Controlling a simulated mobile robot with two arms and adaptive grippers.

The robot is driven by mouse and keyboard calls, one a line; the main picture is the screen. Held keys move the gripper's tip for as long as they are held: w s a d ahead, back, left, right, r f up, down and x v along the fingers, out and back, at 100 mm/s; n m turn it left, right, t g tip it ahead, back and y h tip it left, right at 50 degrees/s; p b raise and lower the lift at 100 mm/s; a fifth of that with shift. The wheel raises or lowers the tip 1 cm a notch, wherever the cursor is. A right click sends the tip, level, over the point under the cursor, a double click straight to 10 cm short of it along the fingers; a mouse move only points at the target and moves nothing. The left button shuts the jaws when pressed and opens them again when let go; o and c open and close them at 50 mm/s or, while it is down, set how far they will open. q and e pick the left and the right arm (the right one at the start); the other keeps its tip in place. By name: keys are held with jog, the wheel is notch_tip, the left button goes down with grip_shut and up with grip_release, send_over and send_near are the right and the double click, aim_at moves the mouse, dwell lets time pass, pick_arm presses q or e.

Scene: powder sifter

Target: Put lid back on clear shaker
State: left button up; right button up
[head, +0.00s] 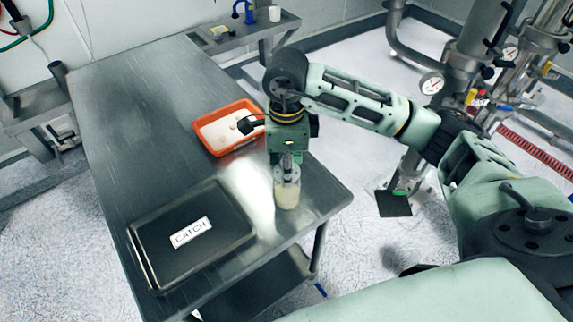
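The clear shaker (287,195) stands near the right edge of the metal table, with pale powder in its lower part. My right gripper (288,162) points straight down over it, with its fingers close together at the shaker's top. A greyish piece at the shaker's top, between the fingers and the powder, may be the lid, but it is too small to tell. Whether the fingers grip it or only touch it is not clear. My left gripper is not in view.
An orange tray (206,150) with pale contents lies behind the shaker, left of my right gripper. A black case labelled CATCH (160,247) lies at the table's front left. The left part of the metal table (130,130) is clear. Pipes and a gauge (432,84) stand at the right.

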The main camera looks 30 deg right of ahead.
dwell(0.3)
jog(key=shift+b, duration=0.55)
dwell(1.0)
jog(key=shift+f+b, duration=0.2)
jog(key=shift+b, duration=0.55)
dwell(0.6)
dwell(0.4)
jog(key=o, duration=0.9)
jog(key=shift+o, duration=0.5)
jog(key=o, duration=0.4)
jog(key=shift+r, duration=0.15)
